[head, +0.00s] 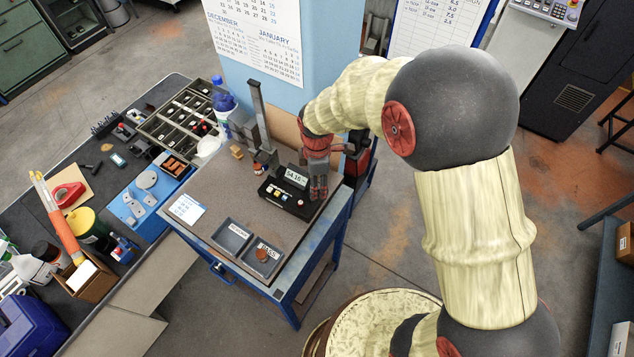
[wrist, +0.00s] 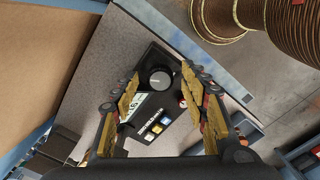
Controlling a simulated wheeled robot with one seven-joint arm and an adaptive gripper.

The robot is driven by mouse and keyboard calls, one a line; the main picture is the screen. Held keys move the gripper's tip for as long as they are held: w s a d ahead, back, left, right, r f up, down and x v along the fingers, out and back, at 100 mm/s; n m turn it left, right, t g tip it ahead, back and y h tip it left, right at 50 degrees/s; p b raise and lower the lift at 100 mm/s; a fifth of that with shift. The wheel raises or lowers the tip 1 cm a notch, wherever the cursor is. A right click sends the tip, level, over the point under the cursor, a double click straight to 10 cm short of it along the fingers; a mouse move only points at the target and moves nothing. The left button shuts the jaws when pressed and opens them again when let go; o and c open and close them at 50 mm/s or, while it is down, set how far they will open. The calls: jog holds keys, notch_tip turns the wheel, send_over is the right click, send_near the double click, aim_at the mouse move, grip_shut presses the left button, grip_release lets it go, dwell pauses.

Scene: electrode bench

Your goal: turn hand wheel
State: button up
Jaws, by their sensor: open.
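A black box (head: 285,200) with a lit digital display and coloured buttons stands on the small bench. It also shows in the wrist view (wrist: 171,137). A round dark knob (wrist: 160,79) with a pale mark on its face sits at one end of the box. It is the only wheel-like part I can make out, and my gripper hides it in the head view. My gripper (head: 318,192) points down at the box's right end. In the wrist view its two yellow-padded fingers (wrist: 159,82) are spread on either side of the knob, with visible gaps. The jaws hold nothing.
A grey upright column (head: 259,112) stands behind the box. A paper card (head: 187,209) lies at left. A blue calendar panel (head: 285,85) rises behind.

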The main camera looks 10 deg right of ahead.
jog(key=shift+a+f, duration=0.1)
jog(key=shift+f, duration=0.15)
jog(key=shift+c, duration=0.5)
grip_shut()
jog(key=m+b, duration=0.1)
jog(key=m, duration=0.3)
jog(key=shift+m, duration=0.3)
jog(key=m+b, duration=0.1)
jog(key=m, duration=0.3)
jog(key=shift+m+b, duration=0.3)
jog(key=shift+b, duration=0.05)
jog(key=m+b, duration=0.1)
jog(key=m, duration=0.8)
jog(key=shift+m+b, duration=0.3)
jog(key=shift+b, duration=0.05)
